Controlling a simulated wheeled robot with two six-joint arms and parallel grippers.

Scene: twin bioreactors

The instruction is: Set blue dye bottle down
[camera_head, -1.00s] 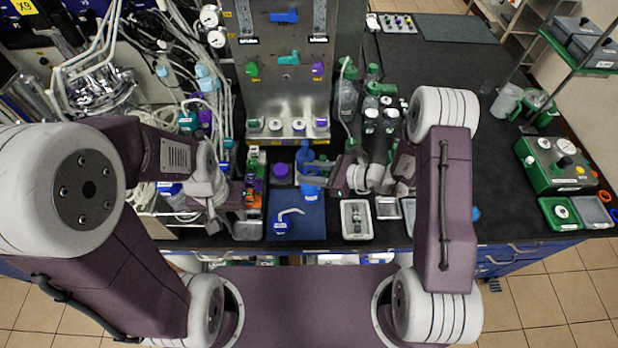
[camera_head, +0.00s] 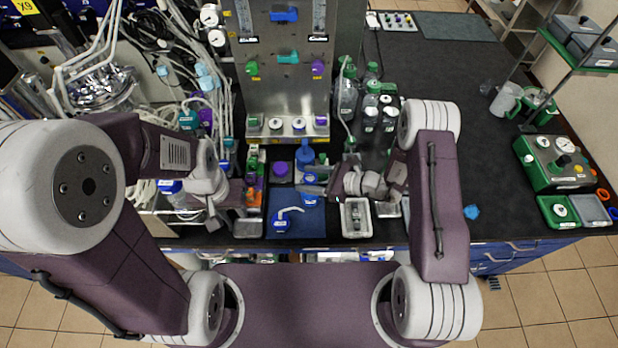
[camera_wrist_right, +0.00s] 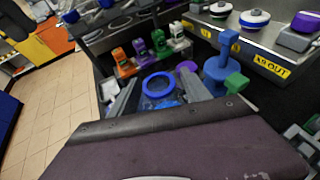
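A blue bottle (camera_head: 311,201) with a pale label, apparently the blue dye bottle, is upright at the back right of the dark blue mat (camera_head: 309,227). The right wrist view shows its round blue rim (camera_wrist_right: 158,85) from above. My right gripper (camera_head: 313,183) reaches it from the right. In the right wrist view its two grey fingers (camera_wrist_right: 158,97) lie on either side of the bottle, apparently with gaps. The bottle's base contact is hard to see. My left gripper (camera_head: 222,215) hangs left of the mat, near a small metal tray; its finger opening is unclear.
A blue-capped bottle with a bent spout (camera_head: 282,220) stands at the mat's left. A purple-capped bottle (camera_head: 281,172) and a tall blue item (camera_head: 305,154) stand close behind. A white tray (camera_head: 356,218) is just right. The far-right bench has free room.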

